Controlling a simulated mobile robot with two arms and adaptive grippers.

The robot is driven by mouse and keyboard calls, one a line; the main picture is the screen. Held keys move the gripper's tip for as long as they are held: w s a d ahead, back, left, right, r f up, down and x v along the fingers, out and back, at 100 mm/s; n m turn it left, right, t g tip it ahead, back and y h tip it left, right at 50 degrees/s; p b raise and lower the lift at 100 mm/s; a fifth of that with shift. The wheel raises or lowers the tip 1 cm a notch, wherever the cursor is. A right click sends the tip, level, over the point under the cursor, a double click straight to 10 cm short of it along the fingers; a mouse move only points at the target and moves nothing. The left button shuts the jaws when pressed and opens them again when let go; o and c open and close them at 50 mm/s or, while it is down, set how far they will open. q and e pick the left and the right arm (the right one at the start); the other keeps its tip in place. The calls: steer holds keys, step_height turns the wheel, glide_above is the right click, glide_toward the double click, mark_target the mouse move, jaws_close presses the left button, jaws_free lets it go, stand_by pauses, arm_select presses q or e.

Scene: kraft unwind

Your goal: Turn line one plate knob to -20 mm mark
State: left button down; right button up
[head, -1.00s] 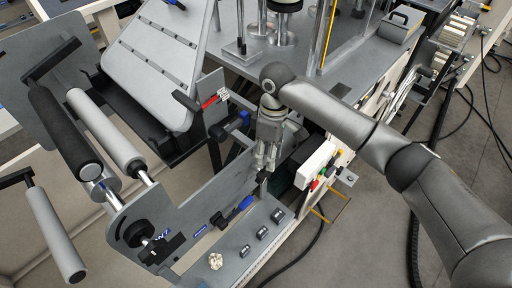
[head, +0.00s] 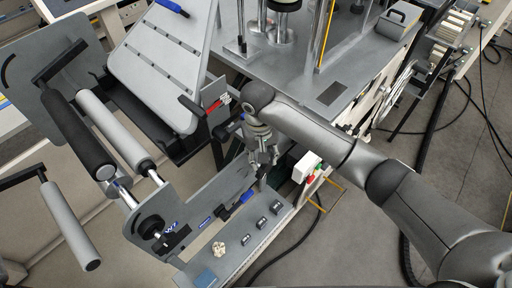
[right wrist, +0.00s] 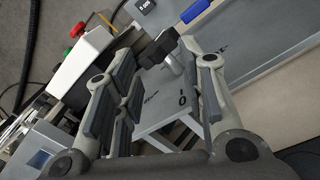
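A black T-shaped knob (right wrist: 158,46) on a short silver shaft shows in the right wrist view. It stands over a grey plate (right wrist: 165,88) with a "0" mark and small print; I cannot read a -20 mm mark. My right gripper (right wrist: 158,58) is open, with one finger on each side of the knob in the picture. I cannot tell whether either finger touches it. In the head view my right gripper (head: 265,157) points down beside the grey machine frame, and the knob cannot be made out there. My left gripper is not in view.
A white button box (head: 306,167) stands close to the right gripper. A grey ledge (head: 205,272) carries small black label blocks (head: 262,222) and a crumpled white piece (head: 218,248). Rollers (head: 118,132) stand at the left. Open floor (head: 335,235) lies at the lower right.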

steer(key=m, duration=0.1)
steer(key=m+p, duration=0.1)
steer(key=r, duration=0.1)
steer(key=shift+s+a+m+t+p, duration=0.3)
steer(key=shift+m+p, duration=0.05)
steer(key=shift+m, duration=0.05)
steer(key=shift+s+a+r+m+t+h+p, duration=0.2)
steer(key=shift+r+m+p, duration=0.25)
steer(key=shift+m+p, duration=0.75)
steer(key=shift+s+a+r+m+t+h+p, duration=0.2)
steer(key=shift+r+m+p, duration=0.3)
steer(key=shift+m, duration=1.35)
steer(key=shift+s+a+r+m+t+h+p, duration=0.15)
steer(key=shift+r+m+p, duration=0.3)
steer(key=shift+m+p, duration=0.75)
steer(key=shift+m+b, duration=0.25)
steer(key=shift+b, duration=0.15)
